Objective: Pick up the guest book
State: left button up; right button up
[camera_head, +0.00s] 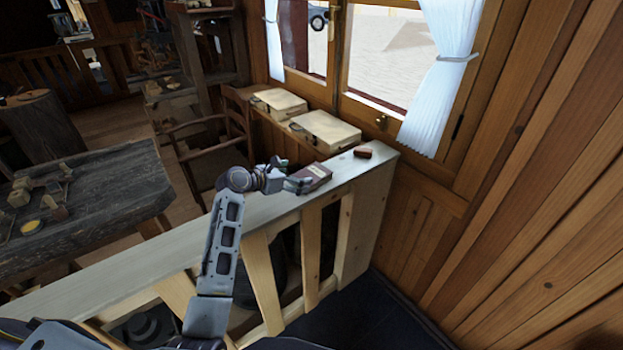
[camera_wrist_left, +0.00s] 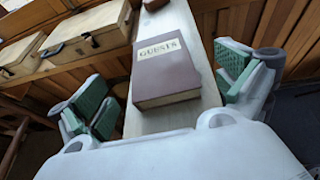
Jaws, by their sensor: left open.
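The guest book (camera_head: 315,176) is a dark maroon book lying flat on the pale wooden rail top. In the left wrist view the guest book (camera_wrist_left: 165,72) shows its cover with a pale "GUESTS" label, its page edge facing the camera. My left gripper (camera_head: 290,181) is open at the near left end of the book. In the left wrist view its green-padded fingers (camera_wrist_left: 168,98) stand wide apart, one on each side of the book, with gaps between pads and book. My right gripper is not in view.
The rail top (camera_head: 181,245) is a narrow ledge with drops on both sides. A small reddish-brown block (camera_head: 363,152) sits farther along it. Two pale wooden cases (camera_head: 325,131) lie beyond, under the window. A wooden wall is on the right.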

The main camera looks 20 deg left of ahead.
aim_at(309, 176)
pick_arm(q)
jog(key=shift+w+d+f, duration=0.3)
jog(key=shift+w+d, duration=0.1)
jog(key=shift+w, duration=0.15)
jog(key=shift+f+x, duration=0.15)
jog(key=shift+x, duration=1.15)
jog(key=shift+f+x, duration=0.2)
jog(key=shift+x, duration=1.1)
jog(key=shift+s+a, duration=0.1)
jog(key=shift+a, duration=0.05)
jog(key=c, duration=1.1)
